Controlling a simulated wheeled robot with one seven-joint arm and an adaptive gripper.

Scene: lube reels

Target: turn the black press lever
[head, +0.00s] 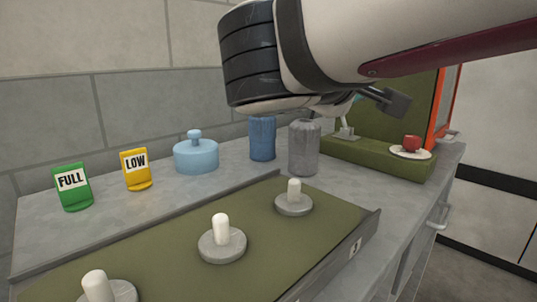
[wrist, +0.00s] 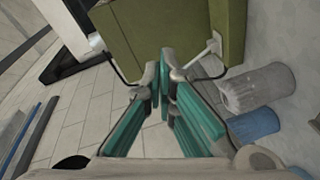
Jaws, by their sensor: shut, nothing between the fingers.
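A dark grey-black bar with a blocky end (head: 396,102), which looks like the press lever, sticks out to the right below my forearm in the head view. It is in front of the upright green panel of the green stand (head: 425,170). Its inner end is hidden by my arm. I cannot make out the lever in the wrist view. My gripper (wrist: 166,75) is shut and empty, its teal-padded fingers close together at the tips, beside the green stand. In the head view my wrist hides most of the gripper. I cannot tell whether it touches the lever.
A red cup (head: 411,143) on a white saucer (head: 408,153) stands on the green stand. A blue canister (head: 262,140) and a grey canister (head: 304,150) stand left of it. A green tray (head: 150,262) with white pegs fills the front. Grey wall tiles are behind.

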